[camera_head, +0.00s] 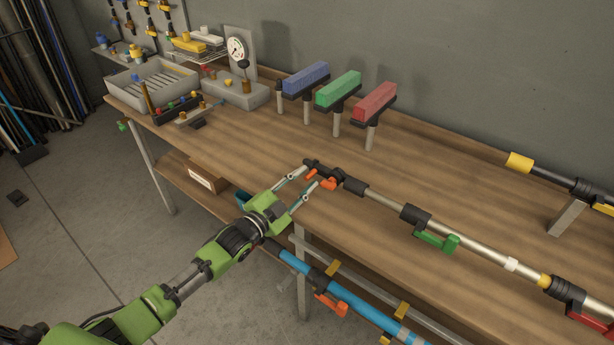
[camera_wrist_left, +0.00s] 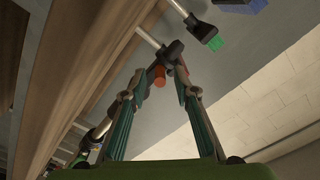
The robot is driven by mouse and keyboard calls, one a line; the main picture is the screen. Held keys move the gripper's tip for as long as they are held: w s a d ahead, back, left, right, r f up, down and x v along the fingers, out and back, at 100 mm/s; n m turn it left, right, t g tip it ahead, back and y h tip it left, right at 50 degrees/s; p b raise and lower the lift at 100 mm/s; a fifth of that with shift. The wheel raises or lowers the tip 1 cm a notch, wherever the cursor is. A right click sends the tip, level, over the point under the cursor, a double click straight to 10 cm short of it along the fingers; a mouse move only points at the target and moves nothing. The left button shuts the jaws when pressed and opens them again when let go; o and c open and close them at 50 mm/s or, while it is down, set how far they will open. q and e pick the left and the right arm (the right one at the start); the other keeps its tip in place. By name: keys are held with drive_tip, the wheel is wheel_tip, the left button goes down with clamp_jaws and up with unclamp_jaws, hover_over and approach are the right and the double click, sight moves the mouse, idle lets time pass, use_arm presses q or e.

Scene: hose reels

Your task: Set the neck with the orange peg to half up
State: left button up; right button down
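A long pole lies along the bench, with a dark neck (camera_head: 322,169) at its left end. An orange peg (camera_head: 329,184) sits at this neck, and it also shows in the left wrist view (camera_wrist_left: 158,76). My left gripper (camera_head: 314,177) is at the neck's near side, its two fingers spread apart. In the left wrist view the dark neck (camera_wrist_left: 173,51) is at the spread fingertips (camera_wrist_left: 162,75), with the orange peg between them. I cannot tell whether the fingers touch it. My right gripper is out of view.
The same pole carries a green lever (camera_head: 437,242) and a red lever (camera_head: 590,318) farther right. A blue pole (camera_head: 365,308) with an orange lever hangs below the front edge. Blue, green and red blocks (camera_head: 339,89) stand behind on posts. A grey tray (camera_head: 150,85) is back left.

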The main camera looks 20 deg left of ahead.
sight(308, 176)
use_arm(q)
drive_tip(key=shift+x, duration=0.85)
clamp_jaws()
drive_tip(key=shift+r, duration=0.1)
drive_tip(key=r+m, duration=0.1)
drive_tip(key=m, duration=0.1)
drive_tip(key=r+m+p, duration=0.1)
drive_tip(key=m, duration=0.2)
drive_tip(key=shift+s+d+r, duration=0.1)
drive_tip(key=shift+d+r, duration=0.1)
drive_tip(key=shift+r, duration=0.05)
drive_tip(key=shift+s+d+r+m, duration=0.1)
drive_tip(key=shift+d+r+m, duration=0.25)
drive_tip(key=shift+m, duration=0.6)
drive_tip(key=shift+s+d+r+m, duration=0.15)
drive_tip(key=shift+r+m, duration=0.25)
drive_tip(key=shift+m, duration=0.55)
